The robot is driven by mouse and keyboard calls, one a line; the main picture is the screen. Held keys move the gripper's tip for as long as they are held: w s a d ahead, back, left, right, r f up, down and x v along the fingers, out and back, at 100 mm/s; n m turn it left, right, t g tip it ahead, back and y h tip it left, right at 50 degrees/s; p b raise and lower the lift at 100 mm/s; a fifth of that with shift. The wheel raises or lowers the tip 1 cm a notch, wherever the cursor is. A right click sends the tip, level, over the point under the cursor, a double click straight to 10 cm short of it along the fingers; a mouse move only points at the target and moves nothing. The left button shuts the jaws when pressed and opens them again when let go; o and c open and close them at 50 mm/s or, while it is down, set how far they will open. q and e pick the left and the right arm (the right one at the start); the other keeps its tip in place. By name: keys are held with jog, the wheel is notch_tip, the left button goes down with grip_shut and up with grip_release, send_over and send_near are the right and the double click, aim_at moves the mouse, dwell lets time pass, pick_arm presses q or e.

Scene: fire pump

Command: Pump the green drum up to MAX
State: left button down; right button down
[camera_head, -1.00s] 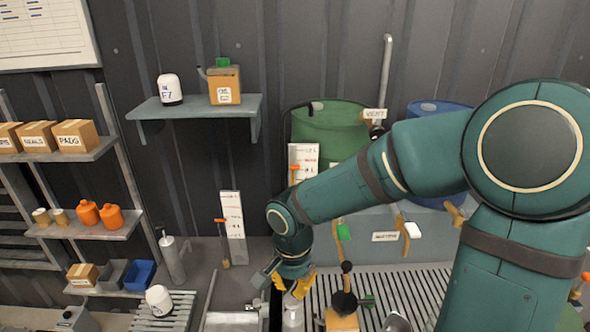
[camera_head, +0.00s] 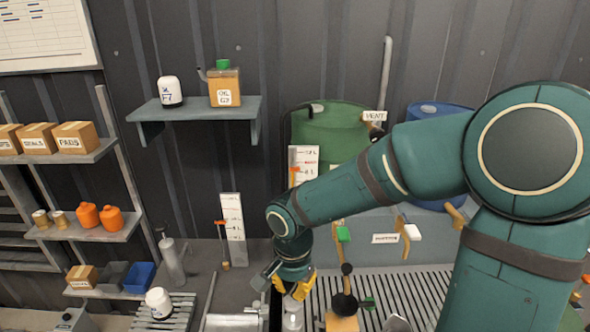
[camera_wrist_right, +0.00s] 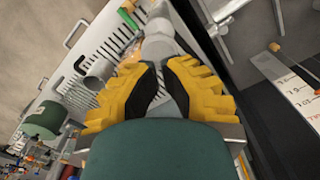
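The green drum (camera_head: 330,130) stands against the back wall on a grey bench, partly hidden by my right arm. A white scale board (camera_head: 304,158) with an orange marker (camera_head: 294,170) is at its front left. My right gripper (camera_head: 293,288) points down at the grille's left edge, above a pale cylindrical part (camera_head: 292,321). In the wrist view, its yellow fingers (camera_wrist_right: 160,72) have dark pads and lie close together near a pale rounded part (camera_wrist_right: 158,46). I cannot tell whether they grip it. My left gripper is out of view.
A blue drum (camera_head: 437,112) stands to the right behind my arm. A second scale board (camera_head: 233,216) leans at the wall. Shelves at the left hold boxes and orange bottles (camera_head: 100,217).

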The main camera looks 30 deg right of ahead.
aim_at(293, 301)
jog(key=shift+f, duration=0.15)
jog(key=shift+f, duration=3.35)
jog(key=shift+s+f, duration=0.1)
jog(key=shift+f, duration=0.5)
jog(key=shift+r, duration=4.15)
jog(key=shift+f, duration=0.15)
